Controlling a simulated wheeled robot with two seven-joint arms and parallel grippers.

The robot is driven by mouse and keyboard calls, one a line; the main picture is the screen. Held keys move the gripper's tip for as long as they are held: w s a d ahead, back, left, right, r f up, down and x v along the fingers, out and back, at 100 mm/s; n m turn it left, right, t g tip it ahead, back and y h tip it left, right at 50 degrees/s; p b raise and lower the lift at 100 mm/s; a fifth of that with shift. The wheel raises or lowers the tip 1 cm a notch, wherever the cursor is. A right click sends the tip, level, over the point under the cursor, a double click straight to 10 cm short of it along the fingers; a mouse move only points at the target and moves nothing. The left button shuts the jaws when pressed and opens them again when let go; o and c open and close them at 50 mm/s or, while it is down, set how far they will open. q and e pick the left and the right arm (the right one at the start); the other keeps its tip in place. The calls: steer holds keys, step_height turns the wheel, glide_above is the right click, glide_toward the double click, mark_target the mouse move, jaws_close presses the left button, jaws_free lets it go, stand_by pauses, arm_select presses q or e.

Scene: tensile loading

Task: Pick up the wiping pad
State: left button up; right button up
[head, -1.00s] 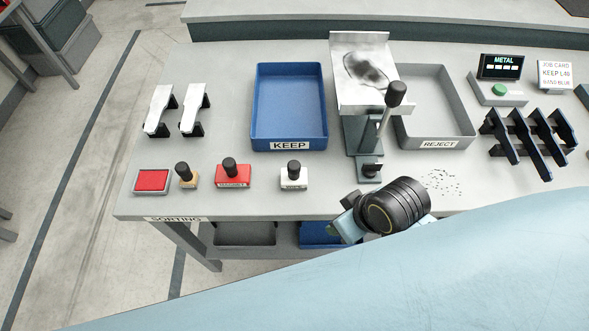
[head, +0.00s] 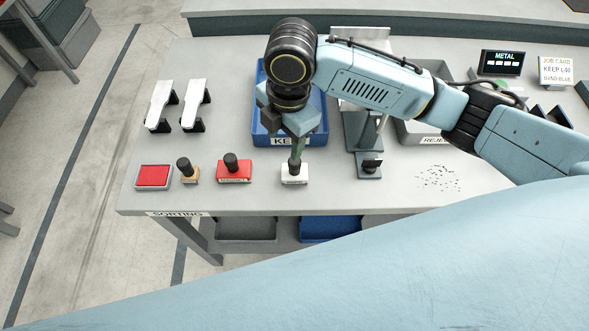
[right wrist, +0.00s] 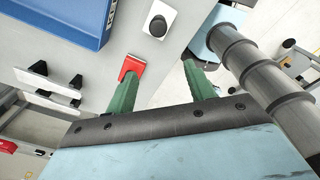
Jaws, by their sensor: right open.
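The wiping pad appears to be the small white block (head: 294,178) with a black knob, at the front of the table below the blue KEEP tray; its label is too small to read. My right gripper (head: 297,153) points down just above it, its green fingers covering part of the knob in the head view. In the right wrist view the white block (right wrist: 159,18) lies beyond the open, empty fingers of the right gripper (right wrist: 160,65), apart from them. One finger overlaps the red block there. My left gripper is not in view.
A red block (head: 234,172) with a black knob stands left of the white one, then a wooden stamp (head: 187,171) and a red ink pad (head: 154,177). The blue KEEP tray (head: 262,135) is behind. A clamp stand (head: 368,166) is to the right.

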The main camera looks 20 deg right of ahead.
steer(key=w+d+r, duration=0.1)
steer(key=d, duration=0.1)
glide_above(295, 169)
steer(key=w, duration=0.2)
steer(key=shift+n+h, duration=0.4)
step_height(295, 169, down, 8)
steer(key=shift+s+r, duration=0.15)
steer(key=shift+d+f, duration=0.2)
steer(key=shift+f, duration=2.45)
steer(key=c, duration=1.1)
